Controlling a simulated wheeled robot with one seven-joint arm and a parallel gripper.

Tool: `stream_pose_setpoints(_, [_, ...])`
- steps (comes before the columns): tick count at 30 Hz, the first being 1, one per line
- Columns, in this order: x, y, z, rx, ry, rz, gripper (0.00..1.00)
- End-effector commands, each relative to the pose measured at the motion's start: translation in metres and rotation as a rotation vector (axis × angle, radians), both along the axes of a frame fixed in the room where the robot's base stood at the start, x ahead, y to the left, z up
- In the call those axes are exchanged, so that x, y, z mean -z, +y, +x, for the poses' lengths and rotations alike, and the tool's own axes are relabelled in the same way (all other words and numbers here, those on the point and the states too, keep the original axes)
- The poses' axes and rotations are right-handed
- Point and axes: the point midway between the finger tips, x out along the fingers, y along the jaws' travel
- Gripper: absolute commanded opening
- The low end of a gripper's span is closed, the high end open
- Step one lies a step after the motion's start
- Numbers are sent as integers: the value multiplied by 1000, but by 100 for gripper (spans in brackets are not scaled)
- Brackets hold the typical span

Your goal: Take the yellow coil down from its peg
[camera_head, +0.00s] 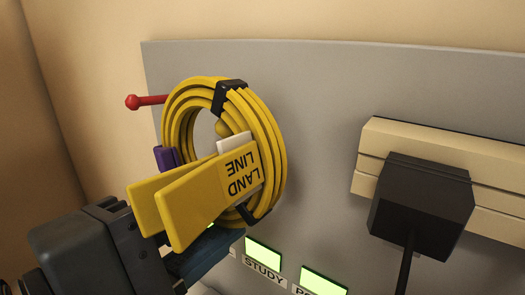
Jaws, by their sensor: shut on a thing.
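The yellow coil (265,135), bound with black ties, stands upright before the grey panel. A yellow peg's rounded end (222,127) shows inside its ring; the coil still surrounds it. My gripper (222,165) reaches in from the lower left, with two flat yellow fingers on a dark body. The fingers are shut at the coil's front, where a yellow tag (240,172) reading LAND LINE, upside down, and a white piece (234,142) show. The fingers hide the lower left of the coil, and the exact grip contact is unclear.
An empty red peg (145,102) sticks out at the left. A purple piece (166,158) shows beside the coil. A black plug with a cable (420,207) sits on a beige strip (490,200) at right. Lit green labels (263,254) line the panel below.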

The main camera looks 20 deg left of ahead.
Motion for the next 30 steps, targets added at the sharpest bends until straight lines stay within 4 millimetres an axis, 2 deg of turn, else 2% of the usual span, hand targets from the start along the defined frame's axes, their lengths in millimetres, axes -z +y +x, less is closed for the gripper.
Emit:
stream_pose_setpoints(24, [-1, 20, -56, -2, 0, -1, 0])
stream_pose_setpoints(30, [-1, 22, -65, -2, -1, -1, 0])
